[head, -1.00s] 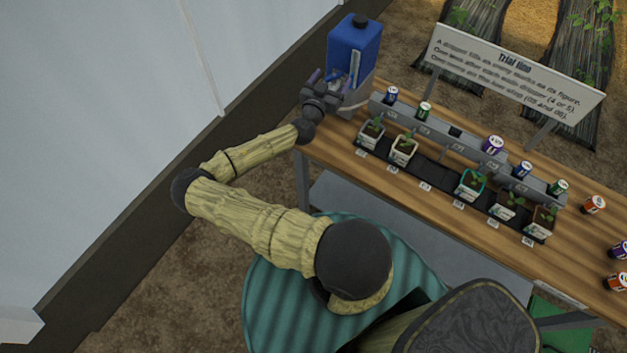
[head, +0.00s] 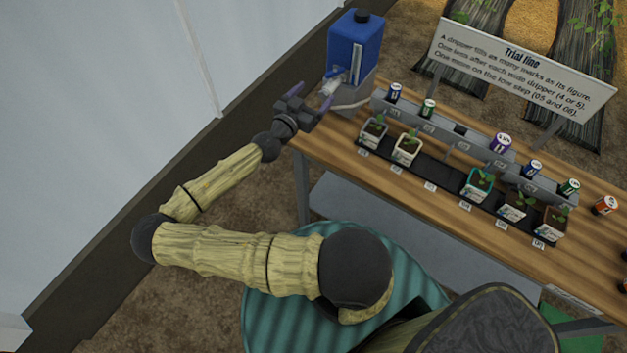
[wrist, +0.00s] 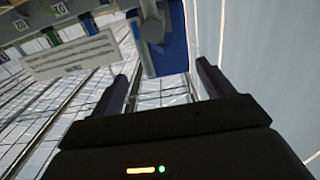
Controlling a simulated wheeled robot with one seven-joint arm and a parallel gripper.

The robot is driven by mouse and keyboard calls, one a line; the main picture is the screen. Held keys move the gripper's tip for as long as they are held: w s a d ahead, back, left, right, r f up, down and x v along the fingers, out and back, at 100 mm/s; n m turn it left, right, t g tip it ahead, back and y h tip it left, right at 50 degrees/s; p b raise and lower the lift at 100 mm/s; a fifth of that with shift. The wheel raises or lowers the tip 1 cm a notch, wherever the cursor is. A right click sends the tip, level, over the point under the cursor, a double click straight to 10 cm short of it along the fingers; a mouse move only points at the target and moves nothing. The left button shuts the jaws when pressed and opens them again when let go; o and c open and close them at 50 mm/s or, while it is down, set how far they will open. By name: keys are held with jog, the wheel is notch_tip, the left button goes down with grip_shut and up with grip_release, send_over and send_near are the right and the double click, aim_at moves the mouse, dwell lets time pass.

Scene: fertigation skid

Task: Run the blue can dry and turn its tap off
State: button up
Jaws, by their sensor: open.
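The blue can (head: 355,40) with a black cap stands upright on a grey stand (head: 355,92) at the far left end of the bench. A pale vertical strip shows on its front; I cannot read a liquid level. Its pale tap (head: 331,86) sticks out low on the front left; its exact setting is too small to tell. My gripper (head: 311,96) is open and empty, just left of and below the tap, apart from it. In the wrist view, the can (wrist: 172,55) and a round grey part of the tap lie ahead, beyond the spread fingers (wrist: 162,85).
A grey rail (head: 460,140) with several small labelled drippers runs along the wooden bench (head: 400,205), with potted seedlings in front. The "Trial line" sign (head: 522,68) stands behind. Loose drippers, one orange (head: 604,205), lie at the right. A pale wall (head: 110,80) is at the left.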

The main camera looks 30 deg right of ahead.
jog(key=b+v, duration=0.3)
jog(key=v, duration=0.5)
jog(key=s+a+f+n+g+y, duration=0.1)
jog(key=s+a+f+g+y, duration=0.2)
jog(key=s+f+g+y, duration=0.5)
jog(key=shift+s+f+n+g+y+p, duration=0.3)
jog(key=shift+s+f+y+p, duration=0.2)
jog(key=shift+s+f, duration=1.75)
jog(key=shift+s+r, duration=0.15)
